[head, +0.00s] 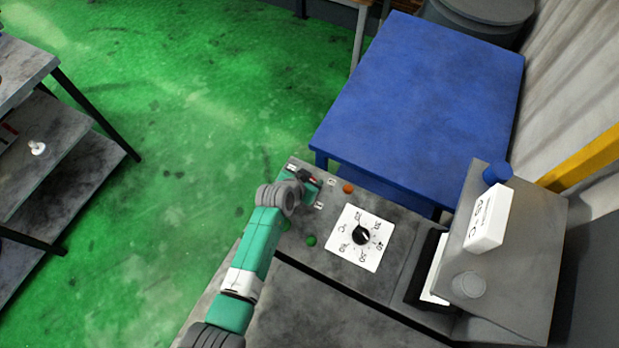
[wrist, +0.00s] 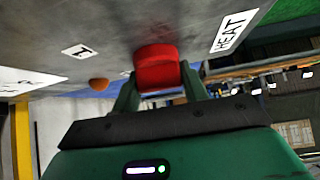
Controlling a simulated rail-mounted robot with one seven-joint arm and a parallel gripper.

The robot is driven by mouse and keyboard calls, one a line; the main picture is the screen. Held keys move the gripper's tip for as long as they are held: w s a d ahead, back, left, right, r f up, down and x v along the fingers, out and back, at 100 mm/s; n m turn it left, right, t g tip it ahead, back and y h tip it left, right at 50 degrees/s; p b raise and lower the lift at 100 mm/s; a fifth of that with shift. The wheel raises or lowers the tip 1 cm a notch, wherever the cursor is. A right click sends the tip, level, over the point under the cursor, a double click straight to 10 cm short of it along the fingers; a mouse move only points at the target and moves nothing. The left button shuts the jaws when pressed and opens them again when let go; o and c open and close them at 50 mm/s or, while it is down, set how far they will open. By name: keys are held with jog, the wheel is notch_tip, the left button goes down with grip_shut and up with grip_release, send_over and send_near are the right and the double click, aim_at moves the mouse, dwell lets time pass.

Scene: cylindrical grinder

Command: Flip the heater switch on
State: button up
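The red heater switch (wrist: 157,67) shows large in the wrist view, on the grey panel beside a white label reading HEAT (wrist: 233,31). My gripper (wrist: 160,84) is right at the switch, with one finger on each side of it. The fingertips are apart, but whether they touch or grip the red part is not clear. In the head view my gripper (head: 308,182) is at the panel's far left end, and a small red bit of the switch (head: 313,179) shows there. The switch's position is hard to read.
The grey panel also has an orange button (head: 348,188), a green button (head: 311,240) and a black dial (head: 362,235) on a white plate. A grey box (head: 530,250) rises at the right. A blue table (head: 425,95) stands beyond. Green floor lies left.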

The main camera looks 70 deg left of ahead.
jog(key=shift+f+b, duration=0.1)
jog(key=shift+b, duration=0.25)
jog(key=shift+f+m+t+h+b, duration=0.15)
jog(key=shift+m+t+h+b, duration=0.45)
jog(key=shift+m+b, duration=0.55)
jog(key=m+h+b, duration=0.2)
jog(key=m+b, duration=0.1)
jog(key=shift+r+m+t+h+b, duration=0.2)
jog(key=shift+m+t+h+b, duration=0.15)
jog(key=shift+h+b, duration=0.25)
jog(key=o, duration=1)
jog(key=shift+r, duration=0.15)
